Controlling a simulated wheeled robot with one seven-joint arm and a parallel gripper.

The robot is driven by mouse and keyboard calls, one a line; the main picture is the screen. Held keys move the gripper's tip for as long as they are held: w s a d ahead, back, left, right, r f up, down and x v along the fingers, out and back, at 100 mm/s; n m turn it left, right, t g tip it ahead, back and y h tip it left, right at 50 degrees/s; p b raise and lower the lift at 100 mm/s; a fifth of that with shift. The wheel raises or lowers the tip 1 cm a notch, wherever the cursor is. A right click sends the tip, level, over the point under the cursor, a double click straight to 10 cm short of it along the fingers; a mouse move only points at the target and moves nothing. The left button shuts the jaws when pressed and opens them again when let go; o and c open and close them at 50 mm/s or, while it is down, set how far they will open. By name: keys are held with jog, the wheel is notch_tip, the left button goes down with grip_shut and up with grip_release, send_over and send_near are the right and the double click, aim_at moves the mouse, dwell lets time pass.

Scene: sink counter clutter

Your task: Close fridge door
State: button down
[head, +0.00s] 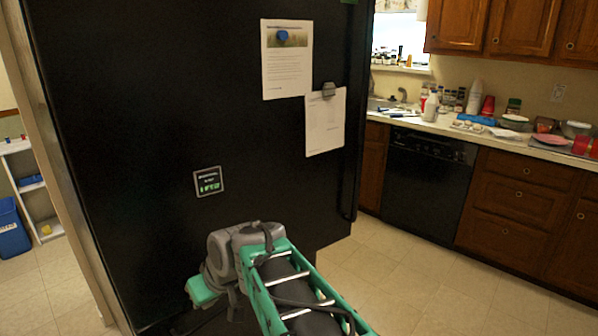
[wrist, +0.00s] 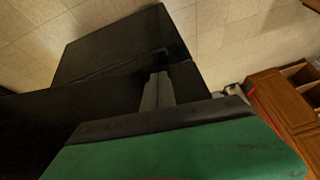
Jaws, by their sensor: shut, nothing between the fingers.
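The fridge (head: 130,120) is a large black surface filling the left and middle of the head view, with papers and a small sign on it. A long dark vertical bar, like a handle, runs down its right edge. Whether the door stands open or closed is unclear in this view. My green and grey arm reaches up from the bottom against the black surface; its end is partly hidden. In the wrist view, my gripper (wrist: 158,92) shows as narrow grey fingers, shut and empty, beside dark panels (wrist: 125,45). Contact with them cannot be told.
A black dishwasher (head: 428,182) and wooden cabinets (head: 520,205) stand at the right, under a cluttered counter (head: 455,128). A blue bin (head: 11,232) and white shelf (head: 38,190) are at far left. Tiled floor (head: 400,270) between fridge and cabinets is clear.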

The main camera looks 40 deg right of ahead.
jog(key=w+d+r+t+b, duration=0.1)
jog(key=w+d+r+t, duration=0.1)
jog(key=w+d, duration=0.55)
jog(key=m+t+h+b, duration=0.2)
jog(key=t+h+b, duration=0.25)
jog(key=t, duration=0.55)
send_near(309, 163)
jog(key=shift+y, duration=0.45)
jog(key=w, duration=0.2)
jog(key=w+d, duration=0.1)
jog(key=w, duration=0.1)
jog(key=w+p, duration=0.1)
jog(key=w, duration=0.1)
jog(key=shift+w+d+r, duration=0.2)
jog(key=shift+w+r, duration=0.1)
jog(key=shift+w, duration=0.05)
